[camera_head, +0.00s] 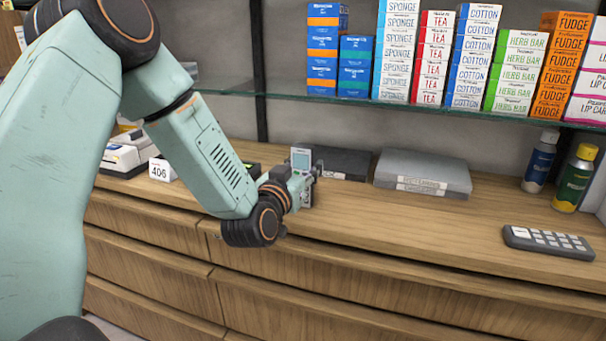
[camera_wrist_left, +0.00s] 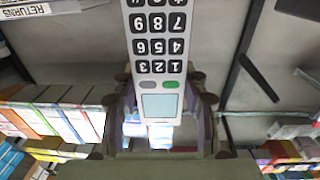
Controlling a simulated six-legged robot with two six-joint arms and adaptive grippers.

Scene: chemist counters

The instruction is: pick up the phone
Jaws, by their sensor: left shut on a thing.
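The phone is a pale handset with dark number keys, a green and a grey button and a small screen. It fills the upper middle of the left wrist view (camera_wrist_left: 159,50), where it appears upside down. In the head view its screen end (camera_head: 301,158) stands up above the counter at my left gripper (camera_head: 306,182). The gripper is shut on the phone, with a finger on each side of it in the left wrist view (camera_wrist_left: 160,125). The gripper hides part of the phone in the head view. My right gripper is not in view.
A grey box (camera_head: 423,172) and a dark flat box (camera_head: 343,162) lie behind the gripper on the wooden counter (camera_head: 400,222). A dark keypad device (camera_head: 548,242) and two bottles (camera_head: 574,180) are at the right. A glass shelf (camera_head: 300,97) with stacked boxes hangs above.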

